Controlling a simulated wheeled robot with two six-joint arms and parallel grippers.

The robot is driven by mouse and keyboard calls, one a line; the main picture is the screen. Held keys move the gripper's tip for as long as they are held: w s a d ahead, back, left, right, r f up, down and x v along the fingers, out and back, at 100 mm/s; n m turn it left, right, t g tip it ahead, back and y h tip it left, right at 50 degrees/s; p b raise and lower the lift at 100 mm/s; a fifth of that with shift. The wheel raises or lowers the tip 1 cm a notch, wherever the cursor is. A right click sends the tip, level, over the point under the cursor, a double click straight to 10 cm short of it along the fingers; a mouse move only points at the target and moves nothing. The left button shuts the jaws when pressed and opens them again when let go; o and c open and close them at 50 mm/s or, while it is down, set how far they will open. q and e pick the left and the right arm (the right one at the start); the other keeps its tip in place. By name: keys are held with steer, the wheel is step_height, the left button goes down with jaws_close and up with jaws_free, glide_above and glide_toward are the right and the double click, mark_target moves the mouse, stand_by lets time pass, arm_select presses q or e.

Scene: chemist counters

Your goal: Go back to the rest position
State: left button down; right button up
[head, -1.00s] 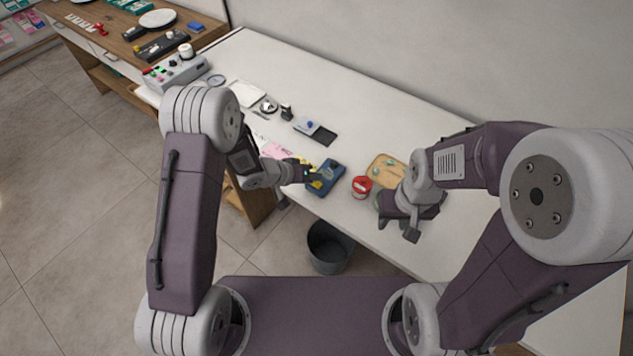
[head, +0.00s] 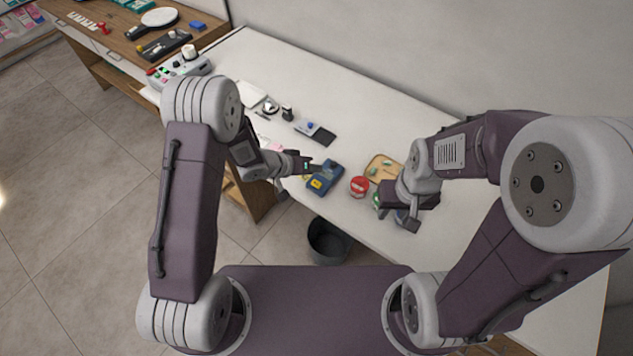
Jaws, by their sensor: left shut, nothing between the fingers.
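My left gripper (head: 311,167) reaches in from the left over the counter's front edge. It is shut and empty, close to the left of a blue device (head: 325,178) with a yellow patch. I cannot tell whether they touch. My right gripper (head: 408,222) is at the counter's front edge on the right, pointing down. Its fingers are small and partly hidden by its own body, so I cannot tell whether it is open. A green item (head: 377,200) shows partly behind it.
The white counter (head: 400,110) runs across the view. A red-lidded jar (head: 359,186) and a wooden tray (head: 383,162) stand between the grippers. A dark bin (head: 328,240) stands on the floor below the front edge.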

stand_by(0.4)
arm_select(q)
steer(key=shift+w+a, duration=0.1)
steer(key=w+a+r+t+b, duration=0.1)
steer(key=w+r+t+b, duration=0.1)
steer(key=w+r, duration=0.3)
steer(key=s+a+r+n+t+y+b, duration=0.2)
steer(key=a+r+n+y, duration=0.15)
steer(key=a+r, duration=0.45)
steer(key=s+a+f+g+y, duration=0.1)
steer(key=s+a+f+g, duration=0.1)
steer(key=s, duration=0.5)
steer(key=s+a+f+m+g+y, duration=0.1)
steer(key=s+a+f+g, duration=0.2)
steer(key=s, duration=0.5)
steer(key=s+a+f+g+y, duration=0.1)
steer(key=s+a+f+g, duration=0.1)
steer(key=s, duration=0.5)
steer(key=shift+s+a+f+g+y+b, duration=0.3)
steer(key=shift+a+g+y, duration=0.1)
steer(key=shift+g, duration=0.2)
